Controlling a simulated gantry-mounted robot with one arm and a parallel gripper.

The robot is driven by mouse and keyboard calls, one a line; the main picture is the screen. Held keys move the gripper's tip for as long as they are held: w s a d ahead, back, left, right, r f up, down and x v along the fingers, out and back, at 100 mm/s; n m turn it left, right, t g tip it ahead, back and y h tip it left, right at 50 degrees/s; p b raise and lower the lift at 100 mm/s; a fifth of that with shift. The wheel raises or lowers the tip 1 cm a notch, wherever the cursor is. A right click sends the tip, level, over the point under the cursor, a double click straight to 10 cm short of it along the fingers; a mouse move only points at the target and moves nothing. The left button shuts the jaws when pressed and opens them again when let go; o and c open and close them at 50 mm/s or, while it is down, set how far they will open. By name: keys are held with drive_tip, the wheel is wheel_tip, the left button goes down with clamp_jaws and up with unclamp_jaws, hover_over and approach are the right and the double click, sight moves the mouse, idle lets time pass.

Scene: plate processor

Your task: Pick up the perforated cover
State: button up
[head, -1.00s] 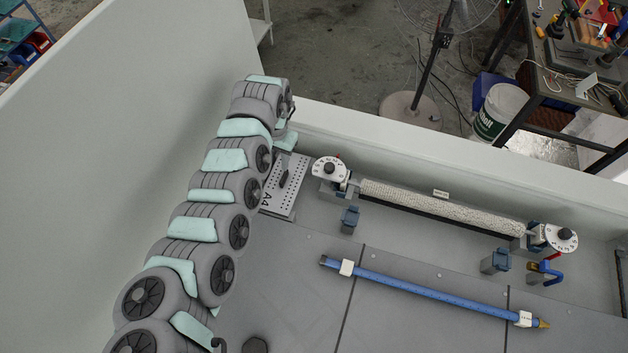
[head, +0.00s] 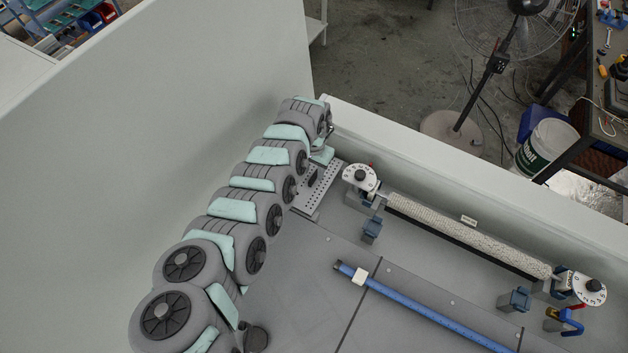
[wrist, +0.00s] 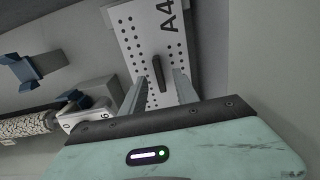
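The perforated cover (head: 327,187) is a light grey plate with rows of small holes and a black handle. It lies at the far left end of the grey deck, against the back wall, partly behind my arm. In the wrist view the cover (wrist: 148,38) shows the marking "A4" and its dark handle (wrist: 158,73). My gripper (wrist: 159,78) is open, its two fingers apart. In that view the handle appears between the fingertips, with a gap on each side. I cannot tell the height of the fingers over the plate. In the head view my fingertips are hidden.
A white textured roller (head: 465,234) with numbered dials (head: 361,177) at its ends lies right of the cover. Blue-topped blocks (head: 371,229) stand before it. A blue bar (head: 425,313) lies on the deck. A tall pale wall (head: 170,120) rises close on the left.

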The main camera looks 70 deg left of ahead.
sight(314, 179)
drive_tip(key=shift+f+b, duration=0.3)
drive_tip(key=shift+f, duration=1.15)
clamp_jaws()
idle(0.3)
